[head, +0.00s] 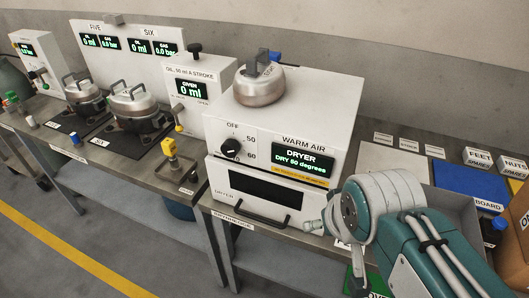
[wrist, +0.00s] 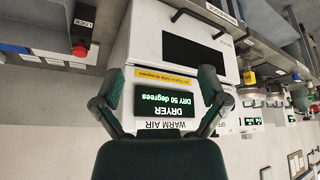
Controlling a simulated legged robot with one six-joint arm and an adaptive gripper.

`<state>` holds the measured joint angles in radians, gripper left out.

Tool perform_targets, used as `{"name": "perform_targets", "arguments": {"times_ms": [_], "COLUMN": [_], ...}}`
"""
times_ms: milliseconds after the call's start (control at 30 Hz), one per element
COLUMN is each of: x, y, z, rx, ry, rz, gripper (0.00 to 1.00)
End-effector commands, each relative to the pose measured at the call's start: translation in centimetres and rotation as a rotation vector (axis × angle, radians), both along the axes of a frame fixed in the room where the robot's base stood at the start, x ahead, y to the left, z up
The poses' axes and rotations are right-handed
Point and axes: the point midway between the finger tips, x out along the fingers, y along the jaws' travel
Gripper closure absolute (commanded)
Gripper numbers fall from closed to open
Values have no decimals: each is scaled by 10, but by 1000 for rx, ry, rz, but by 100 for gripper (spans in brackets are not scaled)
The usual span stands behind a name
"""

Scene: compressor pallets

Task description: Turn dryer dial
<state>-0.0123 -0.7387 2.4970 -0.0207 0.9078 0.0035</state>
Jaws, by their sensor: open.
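The white dryer (head: 285,130) stands on the bench in the middle of the head view. Its black round dial (head: 231,147) is on the left of the front panel, with OFF, 50 and 60 printed around it. A green-lit display (head: 303,161) beside it reads DRYER and a drying temperature. In the wrist view the dryer is upside down and its display (wrist: 165,102) shows between my fingers. My gripper (wrist: 162,74) is open and empty in front of the panel. The dial is not clearly visible there; my right-hand finger covers part of that side.
A metal domed part with a handle (head: 259,88) sits on the dryer's top. The dryer's drawer (head: 258,192) below has a dark window and a handle. A yellow fitting (head: 170,148) stands left of the dryer. A blue board (head: 468,184) and a grey tray (head: 452,214) lie right.

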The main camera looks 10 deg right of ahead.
Motion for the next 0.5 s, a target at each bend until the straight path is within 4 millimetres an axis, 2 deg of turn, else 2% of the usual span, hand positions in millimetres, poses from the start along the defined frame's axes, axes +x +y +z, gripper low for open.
{"name": "perform_targets", "arguments": {"times_ms": [133, 267, 367, 500], "x": [6, 19, 35, 65], "y": [0, -2, 0, 16], "z": [-17, -31, -35, -34], "rx": [-160, -410, -619, -931], "ry": [135, 273, 344, 384], "rz": [117, 266, 376, 521], "gripper": [7, 7, 7, 7]}}
